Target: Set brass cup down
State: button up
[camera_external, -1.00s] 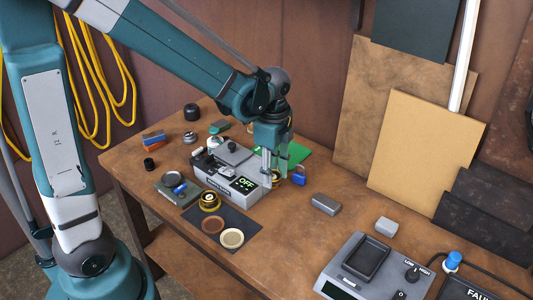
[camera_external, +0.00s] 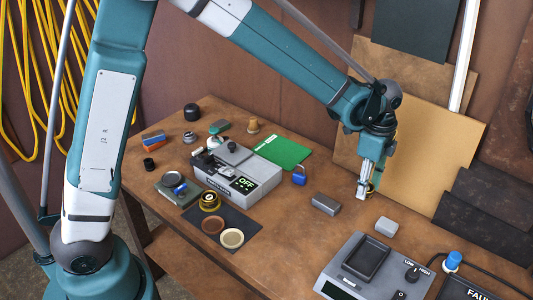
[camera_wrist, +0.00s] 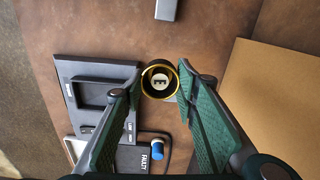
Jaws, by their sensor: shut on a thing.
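My gripper (camera_external: 368,189) hangs over the right part of the bench, pointing down. It is shut on the brass cup, which shows as a dark cup with a brass-yellow rim between the fingertips in the wrist view (camera_wrist: 160,79). A pale disc with a dark letter shows inside the rim. In the external view the fingers mostly hide the brass cup (camera_external: 371,188). It is low, close to the bench top; I cannot tell whether it touches.
Two grey blocks (camera_external: 326,204) (camera_external: 387,226) lie near my gripper. A grey device (camera_external: 368,264) stands in front. A tan board (camera_external: 430,150) leans behind. The OFF-display box (camera_external: 258,185), a blue padlock (camera_external: 299,177) and a green sheet (camera_external: 283,151) are left. Bare bench surrounds the fingers.

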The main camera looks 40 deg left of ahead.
jog(key=w+d+f, duration=0.1)
jog(key=d, duration=1)
jog(key=w+d+f, duration=0.1)
jog(key=d+f, duration=0.1)
jog(key=d, duration=0.9)
jog(key=shift+w+f+m+p, duration=0.2)
jog(key=shift+f+m+p, duration=0.05)
jog(key=shift+m+p, duration=0.2)
jog(key=shift+f, duration=3.15)
jog(key=shift+f, duration=0.1)
jog(key=shift+f, duration=1.75)
jog(key=shift+f, duration=0.25)
jog(key=o, duration=0.9)
jog(key=shift+r, duration=0.1)
